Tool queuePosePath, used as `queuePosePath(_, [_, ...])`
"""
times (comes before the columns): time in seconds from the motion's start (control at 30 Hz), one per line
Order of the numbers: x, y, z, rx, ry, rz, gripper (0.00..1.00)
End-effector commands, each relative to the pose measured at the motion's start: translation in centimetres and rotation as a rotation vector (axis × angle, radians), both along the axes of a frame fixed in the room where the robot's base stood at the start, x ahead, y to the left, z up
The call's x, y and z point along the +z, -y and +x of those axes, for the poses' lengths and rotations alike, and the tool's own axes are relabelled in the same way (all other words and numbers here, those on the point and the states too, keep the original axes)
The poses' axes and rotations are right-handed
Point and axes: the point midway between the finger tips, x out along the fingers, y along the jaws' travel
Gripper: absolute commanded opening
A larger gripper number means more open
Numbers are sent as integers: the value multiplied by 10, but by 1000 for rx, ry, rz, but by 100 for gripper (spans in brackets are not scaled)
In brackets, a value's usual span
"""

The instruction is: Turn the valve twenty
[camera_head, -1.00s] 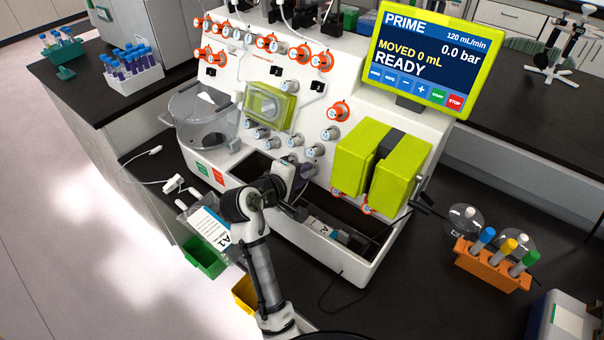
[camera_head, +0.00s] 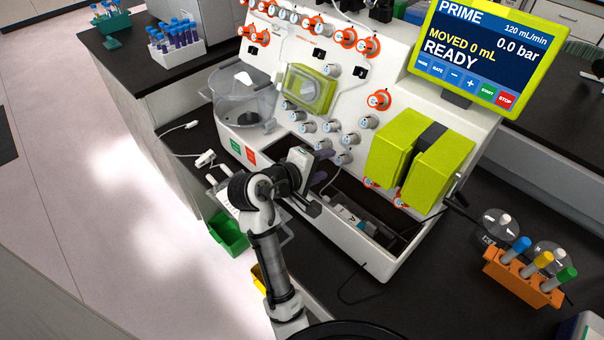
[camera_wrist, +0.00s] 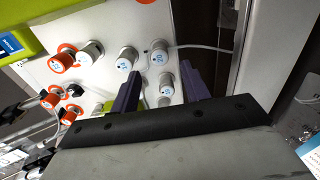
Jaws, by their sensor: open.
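The white cell processor (camera_head: 460,120) carries rows of round valve knobs on its sloped front. Valve twenty cannot be singled out; the knob numbers are too small to read. Grey-white knobs sit low on the panel, such as one (camera_head: 344,158) close to my gripper (camera_head: 320,165). In the wrist view my gripper (camera_wrist: 160,88) is open, with two purple fingers apart. One white knob (camera_wrist: 166,90) appears between the fingers, with another (camera_wrist: 158,52) just beyond. I cannot tell whether the fingers touch a knob. Nothing is held.
The screen (camera_head: 475,60) reads PRIME, READY, 0.0 bar. Yellow-green pump blocks (camera_head: 440,170) stick out right of the knobs. A clear bowl (camera_head: 243,95) stands at left. An open trough (camera_head: 375,215) lies below the panel. An orange tube rack (camera_head: 520,278) stands on the bench at right.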

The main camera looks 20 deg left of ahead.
Motion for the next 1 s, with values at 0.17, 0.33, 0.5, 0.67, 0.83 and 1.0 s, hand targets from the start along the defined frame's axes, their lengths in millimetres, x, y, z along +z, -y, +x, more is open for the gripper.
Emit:
queuePosePath(0.17, [15,-16,-36,4,4,2,46])
queuePosePath(0.33, [27,-25,-60,2,2,2,46])
queuePosePath(0.5, [33,-29,-72,1,1,1,46])
queuePosePath(0.67, [34,-29,-74,0,0,0,46])
queuePosePath(0.83, [34,-29,-74,0,0,0,46])
queuePosePath(1.0, [34,-29,-73,0,0,0,46])
